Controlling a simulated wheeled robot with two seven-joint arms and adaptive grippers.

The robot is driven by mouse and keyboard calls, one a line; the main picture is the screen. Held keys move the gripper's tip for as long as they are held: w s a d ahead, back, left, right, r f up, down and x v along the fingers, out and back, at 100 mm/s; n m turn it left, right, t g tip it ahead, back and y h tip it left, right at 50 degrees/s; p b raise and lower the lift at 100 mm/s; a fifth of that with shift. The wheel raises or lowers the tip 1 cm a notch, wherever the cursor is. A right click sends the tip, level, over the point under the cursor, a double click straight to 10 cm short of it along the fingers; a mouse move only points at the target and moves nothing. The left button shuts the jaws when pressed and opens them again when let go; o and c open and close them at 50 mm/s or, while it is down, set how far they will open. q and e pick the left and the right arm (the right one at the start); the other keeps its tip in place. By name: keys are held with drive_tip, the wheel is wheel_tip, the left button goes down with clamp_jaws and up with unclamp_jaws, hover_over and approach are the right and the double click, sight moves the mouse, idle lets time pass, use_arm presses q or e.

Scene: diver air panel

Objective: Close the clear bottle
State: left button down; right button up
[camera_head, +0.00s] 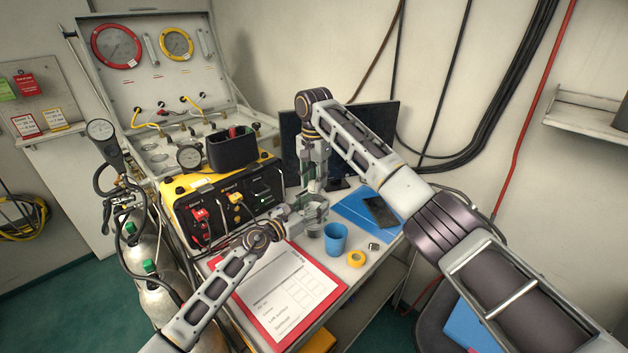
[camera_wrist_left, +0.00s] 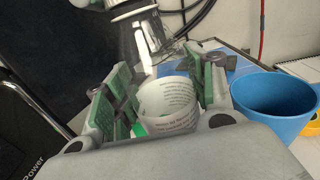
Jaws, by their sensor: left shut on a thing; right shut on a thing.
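The clear bottle (camera_wrist_left: 168,105), with printed text on its side, stands between the green pads of my left gripper (camera_wrist_left: 160,100) in the left wrist view. My left gripper (camera_head: 311,214) is shut on it at the table in the head view, where the bottle is mostly hidden by the fingers. My right gripper (camera_head: 313,188) points down from above, right over the left one. In the left wrist view a greyish, see-through part (camera_wrist_left: 150,36) shows above the bottle.
A blue cup (camera_head: 335,240) stands close to the right of the bottle. A red clipboard (camera_head: 256,317) lies in front. A yellow-black case (camera_head: 222,205) stands left, a dark monitor (camera_head: 372,122) behind.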

drive_tip(key=m, duration=2.2)
drive_tip(key=shift+w+a+r+m, duration=0.1)
drive_tip(key=shift+r+m, duration=0.05)
drive_tip(key=shift+m, duration=0.75)
drive_tip(key=o, duration=0.6)
